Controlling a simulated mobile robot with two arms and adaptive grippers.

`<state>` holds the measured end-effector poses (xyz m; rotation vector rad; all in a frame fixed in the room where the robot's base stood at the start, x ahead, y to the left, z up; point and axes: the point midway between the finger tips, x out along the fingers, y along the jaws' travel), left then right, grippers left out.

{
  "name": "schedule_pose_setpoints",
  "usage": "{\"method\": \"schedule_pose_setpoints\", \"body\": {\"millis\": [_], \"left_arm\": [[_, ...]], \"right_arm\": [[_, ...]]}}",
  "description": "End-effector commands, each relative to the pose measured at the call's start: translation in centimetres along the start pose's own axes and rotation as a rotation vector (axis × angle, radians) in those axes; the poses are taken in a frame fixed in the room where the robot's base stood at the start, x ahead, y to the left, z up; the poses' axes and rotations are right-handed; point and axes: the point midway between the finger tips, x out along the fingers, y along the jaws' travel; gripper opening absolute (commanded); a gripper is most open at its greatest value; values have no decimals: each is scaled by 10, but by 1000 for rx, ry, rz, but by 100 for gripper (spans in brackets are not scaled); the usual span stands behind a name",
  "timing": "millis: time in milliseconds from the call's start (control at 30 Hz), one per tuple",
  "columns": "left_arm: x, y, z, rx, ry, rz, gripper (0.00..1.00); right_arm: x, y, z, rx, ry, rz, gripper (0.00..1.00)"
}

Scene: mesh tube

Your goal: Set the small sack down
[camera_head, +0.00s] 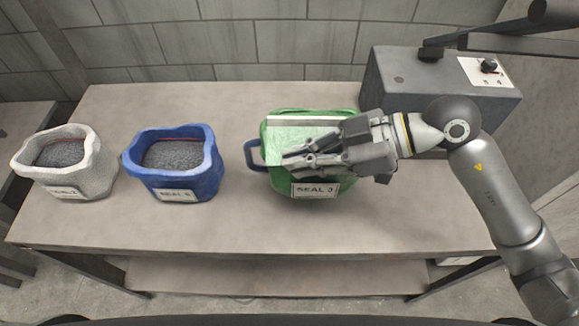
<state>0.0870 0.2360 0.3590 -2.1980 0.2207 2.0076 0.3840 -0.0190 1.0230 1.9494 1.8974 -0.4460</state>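A green sack (327,186) with a label reading "SEAL 3" is on the right half of the table. A pale strip runs along its top edge, and a blue loop (255,154) sticks out at its left side. My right gripper (286,160) reaches in from the right over the sack's top and hides part of it. I cannot tell whether its fingers touch or grip the sack. A blue sack (187,183) and a whitish sack (92,178), both open and filled with dark grains, stand to the left. My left gripper is not in view.
The table (235,235) is clear along its front and at the back left. A grey box (400,80) with a small control panel (486,70) stands at the back right, close behind my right arm. A block wall (260,40) is behind.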

Motion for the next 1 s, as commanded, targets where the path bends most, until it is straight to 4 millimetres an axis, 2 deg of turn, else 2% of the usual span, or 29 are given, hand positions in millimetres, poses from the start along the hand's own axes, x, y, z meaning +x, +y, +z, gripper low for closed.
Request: {"method": "schedule_pose_setpoints", "body": {"millis": [100, 233, 533, 800, 1000], "left_arm": [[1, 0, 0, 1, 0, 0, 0], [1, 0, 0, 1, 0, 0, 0], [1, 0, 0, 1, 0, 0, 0], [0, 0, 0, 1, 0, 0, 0], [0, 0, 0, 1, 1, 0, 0]], "right_arm": [[16, 11, 11, 2, 6, 0, 0], [28, 19, 19, -1, 5, 1, 0], [44, 28, 31, 0, 5, -1, 0], [56, 27, 55, -1, 4, 1, 0], [57, 27, 56, -3, 4, 1, 0]]}}
